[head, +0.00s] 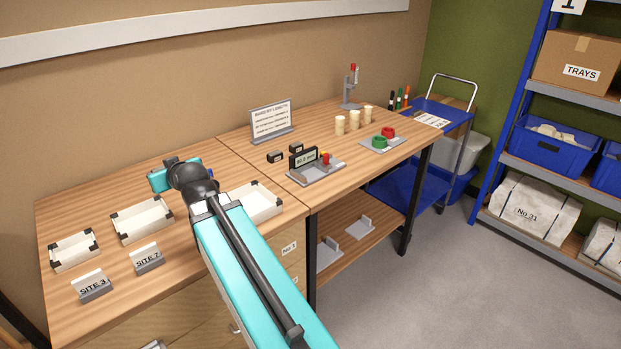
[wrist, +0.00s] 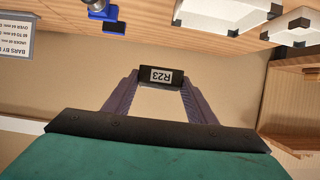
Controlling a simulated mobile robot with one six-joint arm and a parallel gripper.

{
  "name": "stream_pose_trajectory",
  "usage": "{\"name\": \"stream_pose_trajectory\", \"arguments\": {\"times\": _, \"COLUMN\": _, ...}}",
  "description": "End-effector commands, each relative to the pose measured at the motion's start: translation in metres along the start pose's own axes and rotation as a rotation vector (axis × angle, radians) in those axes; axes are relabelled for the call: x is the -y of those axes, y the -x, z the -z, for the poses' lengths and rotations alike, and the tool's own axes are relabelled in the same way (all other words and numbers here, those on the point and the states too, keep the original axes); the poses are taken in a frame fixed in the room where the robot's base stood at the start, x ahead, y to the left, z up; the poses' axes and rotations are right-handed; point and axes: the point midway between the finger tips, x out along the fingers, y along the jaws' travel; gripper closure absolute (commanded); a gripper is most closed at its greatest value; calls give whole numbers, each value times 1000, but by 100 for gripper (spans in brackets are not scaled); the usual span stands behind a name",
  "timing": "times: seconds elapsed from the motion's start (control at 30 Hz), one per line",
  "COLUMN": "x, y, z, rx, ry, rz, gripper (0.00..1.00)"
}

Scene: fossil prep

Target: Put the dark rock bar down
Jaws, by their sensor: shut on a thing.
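In the wrist view my gripper (wrist: 161,86) is shut on a small dark rock bar (wrist: 146,75). The bar has a white label reading R23 and sits crosswise between the fingertips. The bench shows at the top of that view, and the bar appears in front of the tan wall, apart from the bench. In the head view my arm reaches over the left bench, and my fingers and the held bar cannot be made out. Two other small dark bars, a nearer one (head: 275,157) and a farther one (head: 296,148), lie on the right bench.
White trays with dark corners, left (head: 74,264), middle (head: 116,238) and right (head: 277,204), stand on the left bench, with SITE 3 (head: 95,296) and SITE 7 (head: 148,267) signs in front. A grey device (head: 330,172) and a length sign (head: 271,119) stand on the right bench.

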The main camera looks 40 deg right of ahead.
Motion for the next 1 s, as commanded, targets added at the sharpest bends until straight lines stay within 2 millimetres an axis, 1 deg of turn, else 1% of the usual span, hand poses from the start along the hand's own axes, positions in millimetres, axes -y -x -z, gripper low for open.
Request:
{"name": "stream_pose_trajectory", "arguments": {"times": 0.03, "x": -17, "y": 1, "z": -7, "rx": -1, "ry": -5, "rz": -10, "gripper": 76}}
{"name": "stream_pose_trajectory", "arguments": {"times": 0.3, "x": -89, "y": 9, "z": -32, "rx": -1, "ry": -15, "rz": -32, "gripper": 76}}
{"name": "stream_pose_trajectory", "arguments": {"times": 0.5, "x": -139, "y": 21, "z": -50, "rx": -2, "ry": -19, "rz": -41, "gripper": 76}}
{"name": "stream_pose_trajectory", "arguments": {"times": 0.67, "x": -176, "y": 32, "z": -64, "rx": -2, "ry": -20, "rz": -44, "gripper": 76}}
{"name": "stream_pose_trajectory", "arguments": {"times": 0.7, "x": -186, "y": 36, "z": -68, "rx": -2, "ry": -21, "rz": -46, "gripper": 76}}
{"name": "stream_pose_trajectory", "arguments": {"times": 1.0, "x": -252, "y": 65, "z": -93, "rx": -2, "ry": -20, "rz": -45, "gripper": 76}}
